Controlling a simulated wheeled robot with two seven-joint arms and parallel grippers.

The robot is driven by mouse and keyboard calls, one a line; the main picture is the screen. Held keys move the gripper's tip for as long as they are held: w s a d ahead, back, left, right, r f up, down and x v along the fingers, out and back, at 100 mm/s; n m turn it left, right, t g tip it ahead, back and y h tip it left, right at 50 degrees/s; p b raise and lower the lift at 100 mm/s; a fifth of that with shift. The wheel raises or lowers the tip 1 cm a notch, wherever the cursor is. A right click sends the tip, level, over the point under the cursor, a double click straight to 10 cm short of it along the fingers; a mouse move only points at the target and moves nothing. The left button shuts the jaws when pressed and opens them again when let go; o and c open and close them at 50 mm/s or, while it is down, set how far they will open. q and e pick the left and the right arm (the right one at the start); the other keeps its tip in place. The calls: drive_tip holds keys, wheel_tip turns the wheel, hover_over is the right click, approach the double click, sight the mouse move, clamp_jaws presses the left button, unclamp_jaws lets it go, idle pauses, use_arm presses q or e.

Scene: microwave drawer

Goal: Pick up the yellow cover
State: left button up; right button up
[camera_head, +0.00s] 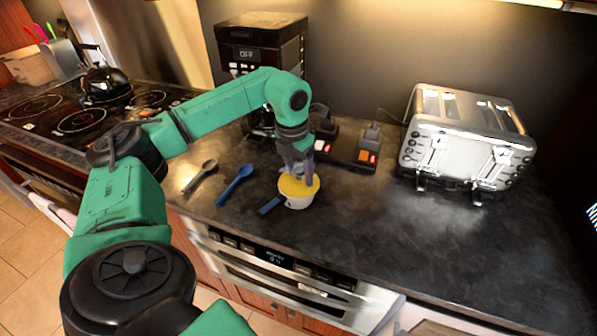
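The yellow cover (293,188) lies on top of a small white pot (299,203) on the dark countertop. A blue handle (270,206) sticks out at the pot's left. My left gripper (298,178) points down at the cover from above, with its grey fingers at the cover's top. The fingers look a little apart, but I cannot tell whether they grip a knob or only touch the cover. My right gripper is not in view.
A grey spoon (201,176) and a blue spoon (235,184) lie left of the pot. A coffee machine (262,42) and a dark block with orange switches (352,146) stand behind. A silver toaster (466,140) stands right. The front right counter (450,245) is clear.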

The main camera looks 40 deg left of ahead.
use_arm(q)
drive_tip(key=shift+s+f, duration=0.15)
drive_tip(key=shift+s, duration=0.05)
drive_tip(key=c, duration=0.5)
drive_tip(key=shift+d+f, duration=0.1)
drive_tip(key=shift+s, duration=0.1)
